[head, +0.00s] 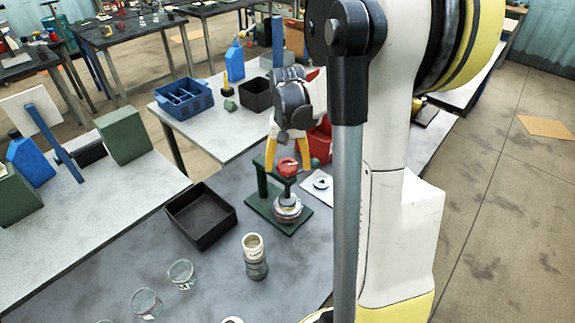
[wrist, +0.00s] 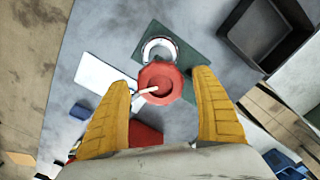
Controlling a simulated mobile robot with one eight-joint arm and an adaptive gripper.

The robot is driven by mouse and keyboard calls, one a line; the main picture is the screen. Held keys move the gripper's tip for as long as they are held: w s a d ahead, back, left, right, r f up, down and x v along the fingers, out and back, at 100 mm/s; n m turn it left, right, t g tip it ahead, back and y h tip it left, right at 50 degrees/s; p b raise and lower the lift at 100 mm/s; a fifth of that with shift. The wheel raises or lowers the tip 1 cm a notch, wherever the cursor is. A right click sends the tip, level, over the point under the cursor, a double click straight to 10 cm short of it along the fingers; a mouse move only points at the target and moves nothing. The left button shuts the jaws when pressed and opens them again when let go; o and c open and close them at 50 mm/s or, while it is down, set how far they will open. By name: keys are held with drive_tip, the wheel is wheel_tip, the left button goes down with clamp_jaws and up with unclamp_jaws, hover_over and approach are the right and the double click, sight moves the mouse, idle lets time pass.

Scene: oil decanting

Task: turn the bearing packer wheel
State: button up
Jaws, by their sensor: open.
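The bearing packer stands on the grey table with a green base (head: 262,207) and a green upright post. Its red wheel (head: 287,166) sits at the top, above a round metal bearing part (head: 288,208). My gripper (head: 287,170) points down over the wheel with its two yellow fingers apart. In the wrist view the red wheel (wrist: 161,83), with a pale handle, lies between and slightly beyond the open fingers (wrist: 165,85). I cannot tell whether a finger touches the wheel. The silver ring (wrist: 159,48) shows partly behind the wheel.
A black tray (head: 201,215) lies left of the packer. A jar-like stack (head: 255,258) and several glass jars (head: 181,274) stand nearer. A white sheet with a ring (head: 321,184) lies right of it. A red bin (head: 318,143) is behind my gripper.

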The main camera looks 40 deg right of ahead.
sight(288, 165)
drive_tip(key=shift+c, duration=0.2)
drive_tip(key=c, duration=1.2)
drive_tip(key=shift+o, duration=0.2)
drive_tip(key=o, duration=1.2)
wheel_tip(288, 165, up, 12)
